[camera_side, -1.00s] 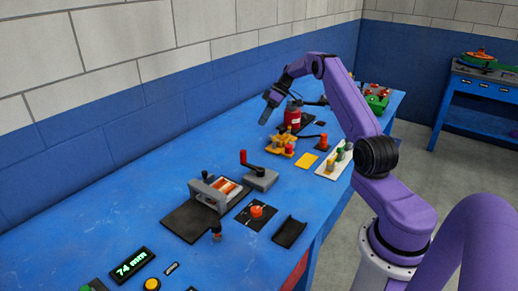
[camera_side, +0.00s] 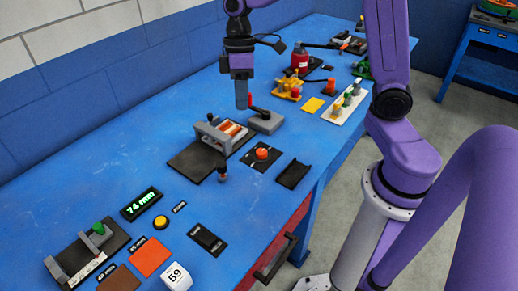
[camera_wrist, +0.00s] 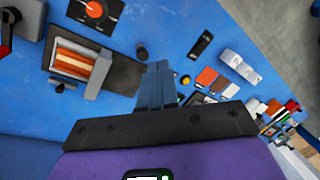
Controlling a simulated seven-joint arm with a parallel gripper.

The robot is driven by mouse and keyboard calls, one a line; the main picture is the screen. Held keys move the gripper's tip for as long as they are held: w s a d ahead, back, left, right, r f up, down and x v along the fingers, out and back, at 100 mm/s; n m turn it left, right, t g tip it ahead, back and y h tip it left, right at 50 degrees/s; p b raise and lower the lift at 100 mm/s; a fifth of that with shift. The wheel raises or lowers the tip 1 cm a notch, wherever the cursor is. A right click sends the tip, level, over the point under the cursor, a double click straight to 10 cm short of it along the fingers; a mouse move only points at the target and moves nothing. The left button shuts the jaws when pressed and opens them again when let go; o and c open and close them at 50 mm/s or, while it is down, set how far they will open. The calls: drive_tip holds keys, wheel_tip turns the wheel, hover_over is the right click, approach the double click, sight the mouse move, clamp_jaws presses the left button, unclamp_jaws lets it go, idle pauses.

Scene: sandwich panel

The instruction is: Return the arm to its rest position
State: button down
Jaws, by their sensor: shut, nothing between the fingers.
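My gripper (camera_side: 241,97) hangs pointing down above the blue bench (camera_side: 130,130), in the upper middle of the side view. Its fingers are shut together with nothing between them. In the side view it is behind and above the grey press-like fixture (camera_side: 213,135) with orange and white strips. In the wrist view my shut fingers (camera_wrist: 157,88) point toward the bench, with the fixture (camera_wrist: 72,60) to their left. The gap between the fingertips and the bench is hard to judge.
A grey block with a red-knobbed lever (camera_side: 266,121) stands close by the gripper. Open blue surface lies left of the fixture.

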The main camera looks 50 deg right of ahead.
drive_tip(key=s+d+f+n+t+h, duration=0.1)
drive_tip(key=s+n, duration=0.2)
drive_tip(key=s, duration=1.9)
drive_tip(key=shift+f+n+t+h, duration=0.25)
drive_tip(key=shift+n+t+h, duration=0.05)
drive_tip(key=shift+n+t, duration=0.1)
